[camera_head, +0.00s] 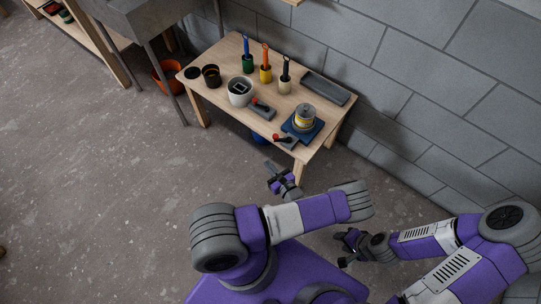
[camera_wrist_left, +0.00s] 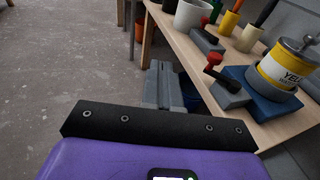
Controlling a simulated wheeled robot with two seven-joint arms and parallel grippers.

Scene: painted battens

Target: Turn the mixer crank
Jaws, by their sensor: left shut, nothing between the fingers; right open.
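The mixer is a blue base (camera_head: 313,131) at the table's right front, carrying a can with a yellow label (camera_head: 304,119). A grey block with a red-knobbed crank (camera_head: 279,138) sits at the base's front-left; the crank also shows in the left wrist view (camera_wrist_left: 214,60), beside the base (camera_wrist_left: 277,104) and can (camera_wrist_left: 283,68). My left gripper (camera_head: 268,164) is shut and empty, short of the table's front edge and apart from the crank; its fingers (camera_wrist_left: 164,84) show left of the crank in the wrist view. My right gripper (camera_head: 342,248) is open, low and away from the table.
On the wooden table (camera_head: 225,98) are a second grey block with a red lever (camera_head: 262,110), a white pot (camera_head: 239,92), a dark cup (camera_head: 211,76), several coloured upright handles and a grey tray (camera_head: 325,88). A block wall stands behind. The floor at left is clear.

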